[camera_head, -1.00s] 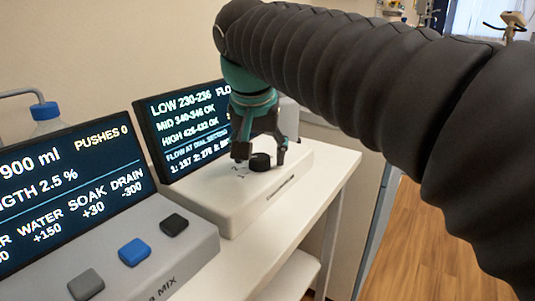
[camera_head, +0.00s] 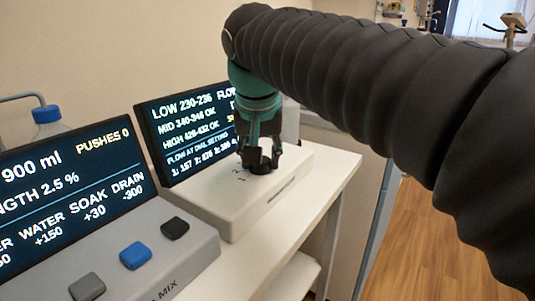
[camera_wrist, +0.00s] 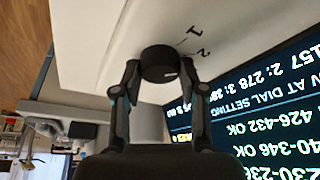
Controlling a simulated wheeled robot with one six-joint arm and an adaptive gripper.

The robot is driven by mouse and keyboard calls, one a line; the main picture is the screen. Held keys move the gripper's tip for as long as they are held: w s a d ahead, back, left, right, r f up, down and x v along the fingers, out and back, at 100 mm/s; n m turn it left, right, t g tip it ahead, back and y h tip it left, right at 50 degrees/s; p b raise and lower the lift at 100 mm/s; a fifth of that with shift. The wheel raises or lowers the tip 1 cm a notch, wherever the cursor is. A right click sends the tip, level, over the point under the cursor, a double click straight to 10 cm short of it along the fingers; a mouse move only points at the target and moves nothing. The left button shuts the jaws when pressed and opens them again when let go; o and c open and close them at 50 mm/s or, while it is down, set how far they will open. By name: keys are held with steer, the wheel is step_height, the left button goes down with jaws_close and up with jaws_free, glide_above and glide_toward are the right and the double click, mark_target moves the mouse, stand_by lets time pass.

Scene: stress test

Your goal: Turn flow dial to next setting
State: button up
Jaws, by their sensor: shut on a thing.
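The flow dial (camera_wrist: 160,64) is a short black knob on a white box (camera_head: 232,211). In the wrist view, marks and the numbers 1 and 2 show on the box beside it. My gripper (camera_head: 260,167) points down at the dial in the head view, with its fingers on both sides. In the wrist view my gripper (camera_wrist: 161,75) has its two fingertips against opposite sides of the dial. The flow screen (camera_head: 190,130) stands behind the box and shows LOW, MID and HIGH ranges and flow at dial settings. My gripper hides part of its right side.
A grey mix panel (camera_head: 150,255) with grey, blue and black buttons stands at the left, with its own screen (camera_head: 70,190) behind. A blue-capped bottle (camera_head: 47,115) is at the back left. The white table (camera_head: 318,205) is clear at the right.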

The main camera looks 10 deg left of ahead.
steer(key=n+y+p, duration=0.1)
steer(key=n, duration=0.2)
steer(key=shift+d+r+n+g, duration=0.1)
steer(key=shift+n+g, duration=0.3)
steer(key=shift+n+g+y+p, duration=0.3)
steer(key=shift+n+y+p, duration=0.35)
steer(key=shift+n, duration=0.75)
steer(key=o, duration=1.1)
steer(key=shift+o, duration=0.2)
steer(key=v, duration=1.1)
steer(key=shift+d+r, duration=0.2)
steer(key=shift+r, duration=0.15)
steer(key=shift+s, duration=0.1)
